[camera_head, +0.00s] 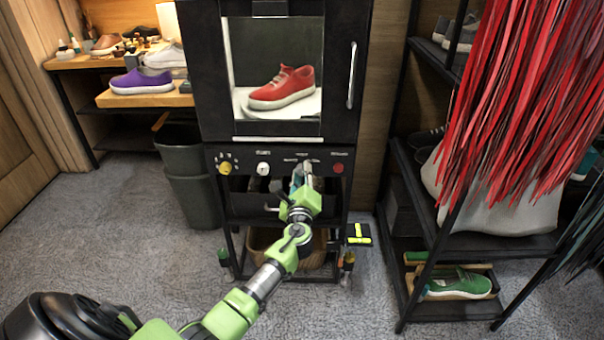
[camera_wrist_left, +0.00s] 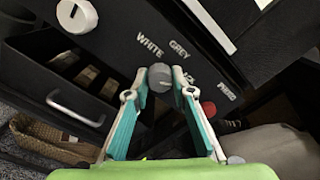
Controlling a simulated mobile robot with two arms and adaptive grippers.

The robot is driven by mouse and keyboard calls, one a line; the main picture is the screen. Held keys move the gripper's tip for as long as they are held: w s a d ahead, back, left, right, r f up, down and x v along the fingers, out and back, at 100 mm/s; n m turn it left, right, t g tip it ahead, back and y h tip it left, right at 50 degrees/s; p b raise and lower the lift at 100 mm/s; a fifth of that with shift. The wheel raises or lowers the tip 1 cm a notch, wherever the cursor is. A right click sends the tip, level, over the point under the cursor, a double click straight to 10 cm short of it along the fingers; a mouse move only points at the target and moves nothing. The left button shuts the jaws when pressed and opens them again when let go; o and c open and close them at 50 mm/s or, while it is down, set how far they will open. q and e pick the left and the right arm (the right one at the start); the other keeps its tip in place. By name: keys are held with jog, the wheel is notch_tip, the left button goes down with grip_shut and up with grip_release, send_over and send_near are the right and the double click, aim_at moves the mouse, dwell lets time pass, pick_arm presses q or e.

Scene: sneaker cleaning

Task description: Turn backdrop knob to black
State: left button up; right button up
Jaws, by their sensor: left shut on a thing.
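The backdrop knob (camera_wrist_left: 160,77) is a small grey round knob on the black panel of the photo cabinet (camera_head: 213,100). In the left wrist view the printed words WHITE and GREY stand by it, and a third word is partly covered by a finger. My left gripper (camera_head: 303,172) reaches up to the panel. In the left wrist view its teal-padded fingers (camera_wrist_left: 160,88) are shut on the knob, one on each side. I cannot tell which word the knob points to. In the head view the gripper hides most of the knob. My right gripper is not in view.
The panel also carries a yellow knob (camera_head: 225,168), a white knob (camera_head: 263,168) and a red button (camera_head: 338,168). A red sneaker (camera_head: 282,88) sits behind the cabinet window. An open drawer (camera_wrist_left: 60,75) lies below the panel. Red hanging strips (camera_head: 530,90) and a shelf rack stand right.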

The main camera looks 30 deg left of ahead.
pick_arm(q)
jog(key=o, duration=1.1)
jog(key=v, duration=1.2)
jog(key=shift+a, duration=0.1)
